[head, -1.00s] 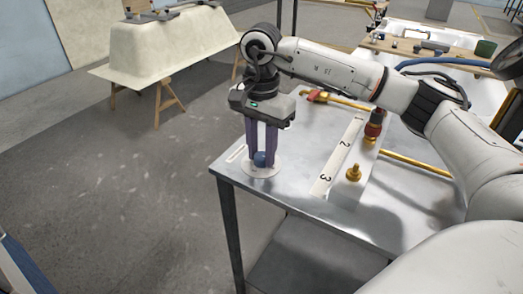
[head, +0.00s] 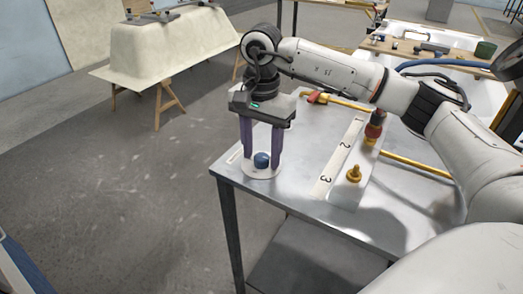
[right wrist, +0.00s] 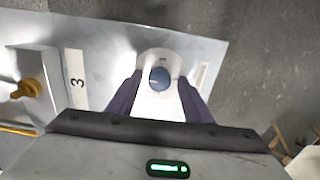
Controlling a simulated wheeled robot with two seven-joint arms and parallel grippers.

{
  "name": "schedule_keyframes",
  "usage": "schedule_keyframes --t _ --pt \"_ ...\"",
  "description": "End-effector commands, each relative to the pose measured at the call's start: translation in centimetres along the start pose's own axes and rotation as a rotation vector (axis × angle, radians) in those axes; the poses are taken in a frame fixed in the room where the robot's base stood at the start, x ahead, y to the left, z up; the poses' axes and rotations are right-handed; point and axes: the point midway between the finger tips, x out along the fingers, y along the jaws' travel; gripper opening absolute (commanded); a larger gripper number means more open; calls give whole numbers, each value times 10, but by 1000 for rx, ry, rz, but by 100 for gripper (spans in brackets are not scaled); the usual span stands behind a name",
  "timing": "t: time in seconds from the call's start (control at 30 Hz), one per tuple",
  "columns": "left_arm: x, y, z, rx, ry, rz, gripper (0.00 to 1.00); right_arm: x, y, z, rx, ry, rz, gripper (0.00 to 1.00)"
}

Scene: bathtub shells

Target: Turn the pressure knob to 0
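The pressure knob (head: 261,160) is a small blue knob on a round white dial plate (head: 263,172) near the left corner of the metal table. In the right wrist view the blue knob (right wrist: 159,78) sits in the middle of its plate (right wrist: 160,106), with a small dark mark above it. The plate's other markings are too small or hidden to read. My right gripper (head: 262,155) points down over the knob. Its two purple fingers are spread on either side of the knob, with gaps showing. My left gripper is not in view.
A white strip numbered 2 and 3 (head: 325,178) lies beside a block with a brass valve (head: 354,174) and a red-and-dark fitting (head: 374,128). Brass pipes (head: 415,165) cross the metal table (head: 290,200). A cream tub shell (head: 170,50) stands behind on trestles.

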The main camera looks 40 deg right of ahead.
Motion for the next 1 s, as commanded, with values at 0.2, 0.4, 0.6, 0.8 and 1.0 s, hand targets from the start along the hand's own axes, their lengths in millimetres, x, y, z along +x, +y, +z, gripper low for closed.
schedule_keyframes --t 0.2,0.4,0.6,0.8,1.0 --pt "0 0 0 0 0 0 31 -2 0 0 1 0 1 46" --pt "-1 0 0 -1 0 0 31 -32 -1 0 1 1 -3 46" --pt "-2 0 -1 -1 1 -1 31 -72 -1 0 0 1 -3 46" --pt "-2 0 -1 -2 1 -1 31 -97 0 0 0 0 0 46" --pt "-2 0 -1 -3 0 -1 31 -103 0 0 0 0 1 46"
